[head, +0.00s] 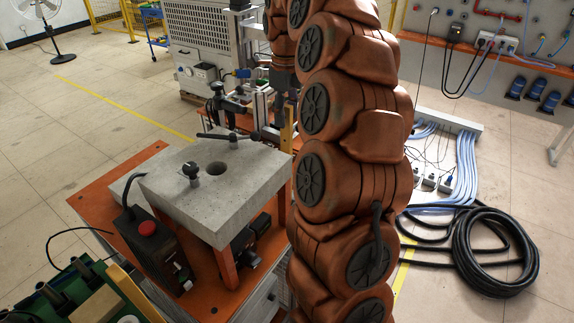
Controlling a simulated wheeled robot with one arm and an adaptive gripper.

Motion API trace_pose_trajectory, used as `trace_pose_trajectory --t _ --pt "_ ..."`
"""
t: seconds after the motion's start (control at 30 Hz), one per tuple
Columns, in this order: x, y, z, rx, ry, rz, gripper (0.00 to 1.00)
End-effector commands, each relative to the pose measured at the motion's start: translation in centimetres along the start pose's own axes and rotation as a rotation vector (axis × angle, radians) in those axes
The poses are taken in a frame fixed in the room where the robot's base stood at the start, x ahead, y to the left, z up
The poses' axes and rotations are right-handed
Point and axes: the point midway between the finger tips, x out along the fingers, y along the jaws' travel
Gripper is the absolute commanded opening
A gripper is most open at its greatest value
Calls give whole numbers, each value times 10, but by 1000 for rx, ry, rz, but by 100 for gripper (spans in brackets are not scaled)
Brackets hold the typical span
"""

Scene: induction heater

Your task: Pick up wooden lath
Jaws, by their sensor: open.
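A narrow tan upright strip (287,130) shows just left of my arm, behind the grey block; it looks like the wooden lath, but it is small and partly hidden, so I cannot be sure. My gripper (282,88) points down behind my large orange-brown arm, close above and beside this strip. Its dark fingers are small and partly covered, and it is open. I cannot tell whether the fingers are around the strip or only beside it.
A grey slab (216,181) with a round hole and black clamps stands on an orange-topped cart (91,194). A black box with a red button (148,229) is beside it. A green crate (75,290) is front left. A coiled black hose (492,250) lies on the right floor.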

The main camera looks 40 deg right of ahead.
Motion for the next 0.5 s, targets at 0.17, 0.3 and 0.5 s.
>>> trace_pose_trajectory --t 0.17,0.3,0.5 --pt "3 0 0 0 0 1 46" --pt "3 0 0 0 0 1 46" --pt "3 0 0 0 -1 0 28"
